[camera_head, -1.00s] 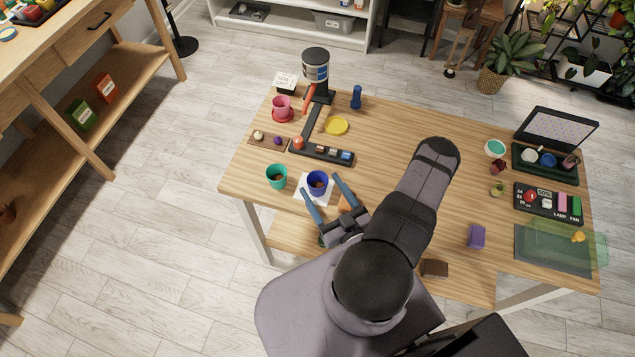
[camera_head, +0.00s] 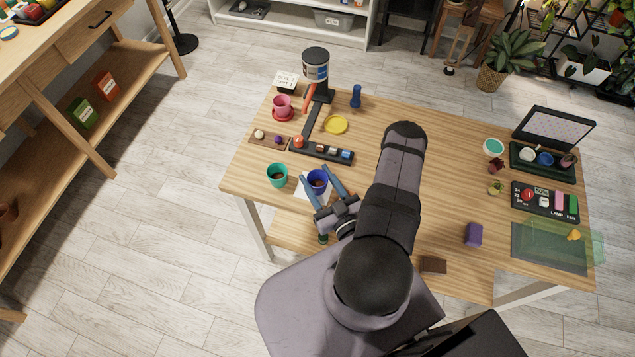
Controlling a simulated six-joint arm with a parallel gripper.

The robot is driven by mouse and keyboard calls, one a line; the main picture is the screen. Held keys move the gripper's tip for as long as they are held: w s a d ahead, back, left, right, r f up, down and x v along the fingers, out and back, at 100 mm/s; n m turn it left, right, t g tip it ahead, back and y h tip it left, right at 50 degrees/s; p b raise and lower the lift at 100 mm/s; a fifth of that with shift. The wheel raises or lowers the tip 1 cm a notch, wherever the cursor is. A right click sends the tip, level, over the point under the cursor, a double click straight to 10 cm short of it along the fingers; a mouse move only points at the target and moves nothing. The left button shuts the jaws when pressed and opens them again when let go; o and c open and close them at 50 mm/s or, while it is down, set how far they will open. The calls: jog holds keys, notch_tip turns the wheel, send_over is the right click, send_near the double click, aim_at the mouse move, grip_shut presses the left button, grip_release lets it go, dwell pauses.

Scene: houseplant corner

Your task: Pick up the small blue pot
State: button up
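The small blue pot (camera_head: 317,181) stands upright on a white square sheet (camera_head: 303,192) near the front left of the table. It has dark contents. My gripper (camera_head: 317,178) is open, with its two blue fingers spread on either side of the blue pot. The left finger lies between the blue pot and the teal pot, and the right finger lies along the blue pot's right side. I cannot tell whether the fingers touch the pot. Part of the white sheet is hidden under my gripper.
A teal pot (camera_head: 277,175) stands close on the left. A black tray (camera_head: 322,151) with small items lies just behind. A purple block (camera_head: 473,235) lies to the right. The table's middle is mostly clear.

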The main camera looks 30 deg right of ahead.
aim_at(316, 184)
jog(key=shift+r, duration=0.1)
notch_tip(316, 184, up, 10)
jog(key=p, duration=0.9)
jog(key=s+a+n+y, duration=0.25)
jog(key=a+y, duration=0.25)
jog(key=a, duration=0.3)
jog(key=w+a+r+n+g+y+b, duration=0.1)
jog(key=w+r+n+g+y+b, duration=0.1)
jog(key=w+r+n+y+b, duration=0.1)
jog(key=shift+w+a+r+y+b, duration=0.2)
jog(key=shift+w+r+y+b, duration=0.3)
jog(key=shift+r+b, duration=0.4)
jog(key=shift+w, duration=0.1)
